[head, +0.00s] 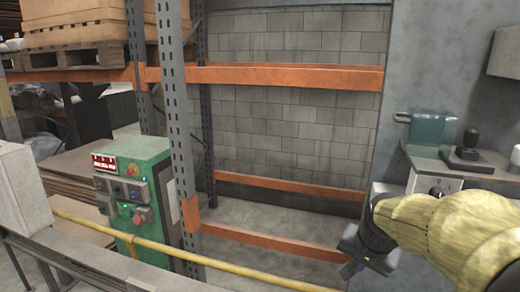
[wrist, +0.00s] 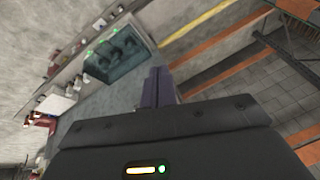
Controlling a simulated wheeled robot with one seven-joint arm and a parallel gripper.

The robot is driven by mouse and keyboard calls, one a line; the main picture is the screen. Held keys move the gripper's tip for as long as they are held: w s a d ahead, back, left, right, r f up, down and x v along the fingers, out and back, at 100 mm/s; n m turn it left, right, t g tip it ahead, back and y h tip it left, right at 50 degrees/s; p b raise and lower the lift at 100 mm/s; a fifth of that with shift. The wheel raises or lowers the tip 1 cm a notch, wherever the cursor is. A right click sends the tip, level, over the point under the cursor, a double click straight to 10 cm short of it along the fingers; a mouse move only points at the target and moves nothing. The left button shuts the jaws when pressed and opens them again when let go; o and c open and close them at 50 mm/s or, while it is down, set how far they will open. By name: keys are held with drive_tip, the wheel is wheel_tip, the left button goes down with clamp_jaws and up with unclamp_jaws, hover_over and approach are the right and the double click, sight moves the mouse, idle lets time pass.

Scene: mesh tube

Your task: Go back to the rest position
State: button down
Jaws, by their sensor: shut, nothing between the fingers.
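My gripper (head: 368,256) is at the lower right of the head view, at the end of my yellow arm. It is dark and points down and to the left, in front of the rack's floor-level opening. In the wrist view its two dark fingers (wrist: 160,86) are closed together in the middle of the picture, with nothing held between them. The black gripper body fills the bottom of that view.
A yellow rail (head: 200,256) crosses the foreground. Behind it stand a green control cabinet (head: 150,175) and a grey rack post (head: 176,120) with orange beams (head: 270,77). A machine with a teal guard (head: 433,128) is at right. The rack's lower bay looks empty.

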drive_tip(key=s+a+f+n+g+b, duration=0.1)
drive_tip(key=s+a+f+n, duration=0.2)
drive_tip(key=s+f, duration=0.2)
drive_tip(key=s+a+f+n+g+b, duration=0.1)
drive_tip(key=s+a+f+n, duration=0.2)
drive_tip(key=f, duration=0.7)
drive_tip(key=shift+s+f+n, duration=0.4)
drive_tip(key=shift+s+n, duration=0.3)
drive_tip(key=shift+s, duration=0.5)
